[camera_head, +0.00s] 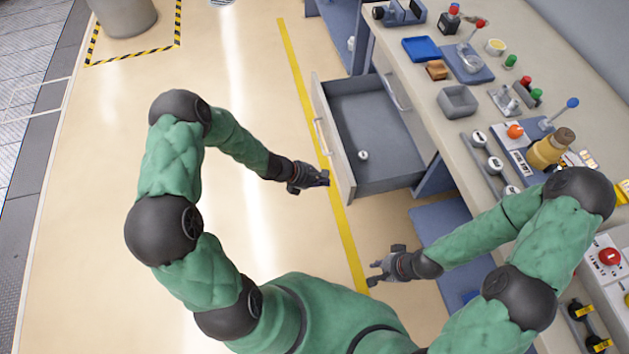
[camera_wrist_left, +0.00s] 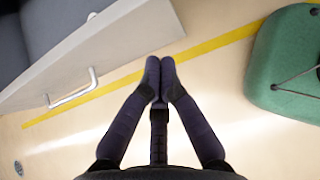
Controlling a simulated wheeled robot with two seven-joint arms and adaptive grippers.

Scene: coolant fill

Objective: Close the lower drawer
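The lower drawer (camera_head: 376,125) is pulled out from the workbench, with its grey interior showing. Its pale front panel (camera_head: 334,140) has a bar handle (camera_head: 322,136) on the outside. In the left wrist view the front panel (camera_wrist_left: 105,52) and handle (camera_wrist_left: 75,90) lie to the left of the fingers. My left gripper (camera_head: 322,178) is beside the near end of the front panel; its fingertips (camera_wrist_left: 160,68) are together with nothing between them. Whether it touches the panel I cannot tell. My right gripper (camera_head: 374,273) is empty, fingers apart, over the floor by the bench.
A small white round item (camera_head: 363,155) lies in the drawer. The workbench top (camera_head: 425,80) holds a blue tray (camera_head: 421,49), a grey bin (camera_head: 458,100), levers and a yellow-brown bottle (camera_head: 550,148). A handle (camera_head: 397,92) sits above the open drawer.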

